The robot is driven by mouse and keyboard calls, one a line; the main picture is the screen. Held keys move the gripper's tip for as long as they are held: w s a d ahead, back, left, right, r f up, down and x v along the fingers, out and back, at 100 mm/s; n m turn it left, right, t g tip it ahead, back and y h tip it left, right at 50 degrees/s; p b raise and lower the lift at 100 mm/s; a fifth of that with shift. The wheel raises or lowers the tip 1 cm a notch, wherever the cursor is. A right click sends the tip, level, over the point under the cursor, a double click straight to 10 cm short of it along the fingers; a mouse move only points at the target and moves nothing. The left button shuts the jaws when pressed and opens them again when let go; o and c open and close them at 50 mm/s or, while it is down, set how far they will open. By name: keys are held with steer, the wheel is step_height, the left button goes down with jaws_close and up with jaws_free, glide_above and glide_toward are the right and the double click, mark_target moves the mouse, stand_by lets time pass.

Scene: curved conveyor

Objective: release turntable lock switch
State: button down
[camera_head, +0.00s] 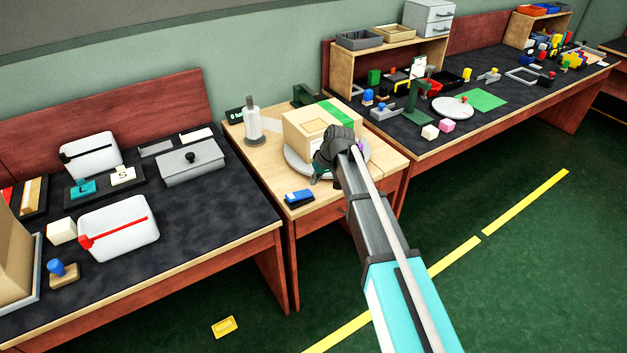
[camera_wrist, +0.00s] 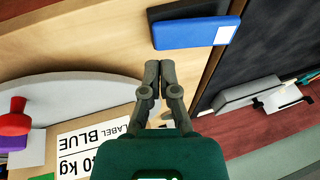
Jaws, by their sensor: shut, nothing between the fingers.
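A blue block with a white end on a dark base (camera_head: 299,198), which looks like the lock switch, sits in front of the turntable. It also shows at the top of the wrist view (camera_wrist: 195,35). My gripper (camera_wrist: 160,68) is shut and empty, its tips just short of the blue block, apparently not touching it.
A red-topped item with a purple part (camera_wrist: 14,122) stands beside the label. A white roll on a grey stand (camera_head: 253,125) is at the small table's back left.

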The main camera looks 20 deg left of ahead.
steer(key=p+v, duration=1.1)
steer(key=v, duration=0.1)
steer(key=shift+w+r+p, duration=0.3)
steer(key=shift+w+r, duration=0.15)
steer(key=shift+w, duration=0.05)
steer(key=shift+d, duration=0.1)
stand_by(0.4)
steer(key=s+d+m+h, duration=0.1)
steer(key=s+d+m, duration=0.2)
steer(key=s+d, duration=0.3)
steer(key=s+d+f+m+h, duration=0.1)
steer(key=s+d, duration=0.6)
steer(key=d, duration=0.8)
steer(key=s+d+m+h, duration=0.2)
steer(key=s+d+m, duration=0.2)
steer(key=s+d, duration=0.3)
steer(key=d, duration=0.4)
steer(key=shift+s+d+f+m, duration=0.2)
steer(key=shift+d+m, duration=0.1)
steer(key=shift+d, duration=0.05)
